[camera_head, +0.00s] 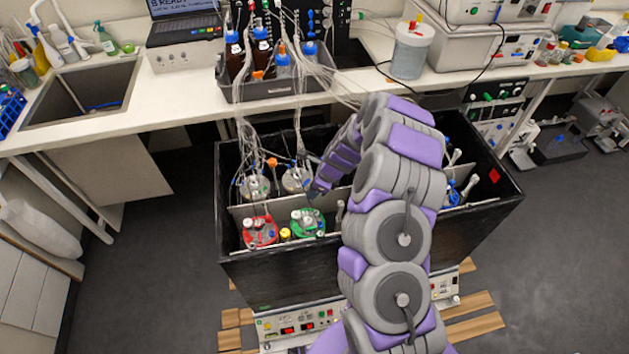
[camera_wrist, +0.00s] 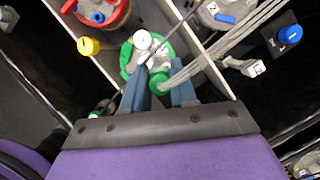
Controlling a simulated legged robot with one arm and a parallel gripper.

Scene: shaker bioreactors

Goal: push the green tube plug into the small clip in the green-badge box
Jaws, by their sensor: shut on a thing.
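My gripper (camera_wrist: 160,88) has its two blue-grey fingers closed around a green tube plug (camera_wrist: 160,80). A bundle of clear tubes (camera_wrist: 215,55) runs from the plug to the upper right. A green-topped vessel (camera_wrist: 128,58) with a white cap lies just beyond the fingertips; it also shows in the head view (camera_head: 308,222). In the head view my gripper reaches into the left part of the black box (camera_head: 300,278), where its fingers are mostly hidden by the arm. I cannot make out the small clip or a green badge for sure.
A red-topped vessel (camera_head: 260,231) stands left of the green one, with a yellow cap (camera_head: 285,234) between them. Tubed vessels (camera_head: 254,187) stand behind a pale divider. A red badge (camera_head: 494,176) marks the box's right part. A grey bottle tray (camera_head: 275,84) is on the bench.

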